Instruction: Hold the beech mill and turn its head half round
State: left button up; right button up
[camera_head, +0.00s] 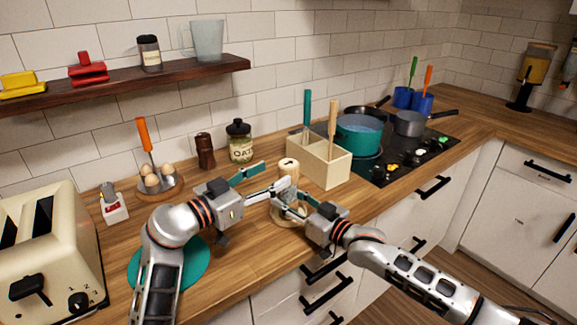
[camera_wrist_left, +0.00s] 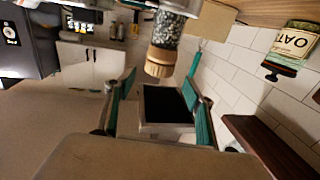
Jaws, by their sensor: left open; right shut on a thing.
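The beech mill (camera_head: 288,168) stands upright on the worktop, on a pale round base; the fingers partly hide its body. In the left wrist view its wooden head (camera_wrist_left: 159,64) and clear, speckled body (camera_wrist_left: 176,25) show upside down. My right gripper (camera_head: 284,201) is shut on the mill's body, low down, from the right. My left gripper (camera_head: 273,177) is open beside the head, coming from the left. In the left wrist view the mill is ahead of the left gripper's teal fingers (camera_wrist_left: 160,95), with nothing between them.
A cream utensil box (camera_head: 326,168) stands close behind and right of the mill. An oats jar (camera_head: 240,142), a dark mill (camera_head: 205,151) and an egg holder (camera_head: 160,182) stand behind at left. A toaster (camera_head: 50,240) is front left; a hob (camera_head: 400,150) is right.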

aim_at(281, 170)
pick_arm(q)
jog(key=x, duration=0.7)
jog(key=shift+s, duration=0.1)
jog(key=shift+f, duration=0.1)
jog(key=c, duration=1.2)
